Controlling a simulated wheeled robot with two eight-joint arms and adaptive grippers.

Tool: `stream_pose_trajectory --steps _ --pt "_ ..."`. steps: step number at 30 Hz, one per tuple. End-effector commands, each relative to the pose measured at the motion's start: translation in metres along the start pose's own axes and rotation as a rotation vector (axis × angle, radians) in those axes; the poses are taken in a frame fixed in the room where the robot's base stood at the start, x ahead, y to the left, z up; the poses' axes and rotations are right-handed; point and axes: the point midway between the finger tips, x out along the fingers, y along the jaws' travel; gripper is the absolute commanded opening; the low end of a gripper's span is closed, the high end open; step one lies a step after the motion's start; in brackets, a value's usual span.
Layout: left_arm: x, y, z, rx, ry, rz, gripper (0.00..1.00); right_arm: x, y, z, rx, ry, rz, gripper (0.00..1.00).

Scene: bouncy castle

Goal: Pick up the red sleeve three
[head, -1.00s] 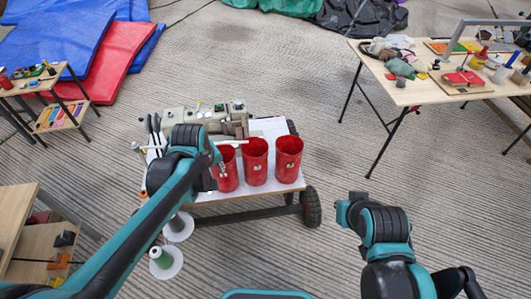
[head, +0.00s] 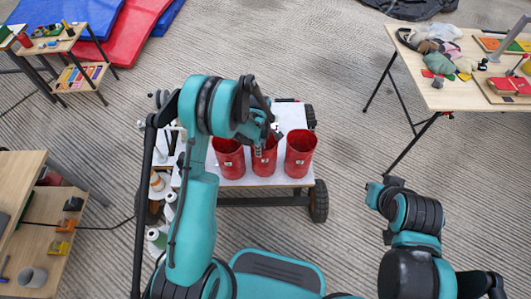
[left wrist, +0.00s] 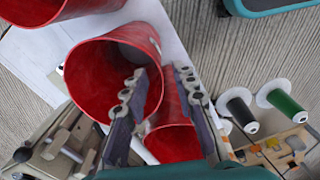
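Three red open-topped sleeves stand in a row on a white-topped cart: left (head: 229,158), middle (head: 262,163), right (head: 300,154). Small pale labels show on them; I cannot read which is three. My left gripper (head: 267,138) is over the middle sleeve and partly hides it. In the left wrist view, my left gripper (left wrist: 160,72) is open, its fingers apart, one over the middle sleeve's (left wrist: 95,70) mouth and one outside its rim. Contact cannot be told. The left sleeve (left wrist: 172,143) shows behind the fingers. My right arm is at the lower right; its gripper is not in view.
The cart (head: 284,118) also carries a sewing machine (left wrist: 65,150), mostly hidden by my arm. Thread spools (left wrist: 278,100) stand beside the sleeves. A table with cloths (head: 450,90) is at the upper right, a shelf (head: 40,225) at the left.

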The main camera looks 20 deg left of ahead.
Motion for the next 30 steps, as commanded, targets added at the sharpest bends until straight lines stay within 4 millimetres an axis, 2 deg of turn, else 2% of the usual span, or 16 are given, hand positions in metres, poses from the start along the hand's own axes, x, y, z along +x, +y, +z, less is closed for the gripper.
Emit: stream_pose_trajectory --steps 12,19,20,22,23,30 --pt "0.055 0.003 -0.004 0.002 0.0 0.001 0.28 0.026 0.0 0.019 0.0 0.0 0.0 0.0" --pt "0.054 0.003 -0.004 0.002 0.0 0.001 0.28 0.025 0.0 0.018 0.0 0.0 0.0 0.0" --pt "0.054 0.003 -0.004 0.002 0.0 0.001 0.22 0.025 0.0 0.018 0.0 0.0 0.0 0.0" --pt "0.054 0.003 -0.004 0.002 0.0 0.001 0.04 0.025 0.0 0.018 0.0 0.0 0.0 0.0" --pt "0.054 0.003 -0.004 0.002 0.0 0.001 0.0 0.025 0.0 0.018 0.0 0.0 0.0 0.0" --pt "0.054 0.003 -0.004 0.003 0.0 0.001 0.0 0.025 0.0 0.018 0.0 0.0 0.0 0.0"
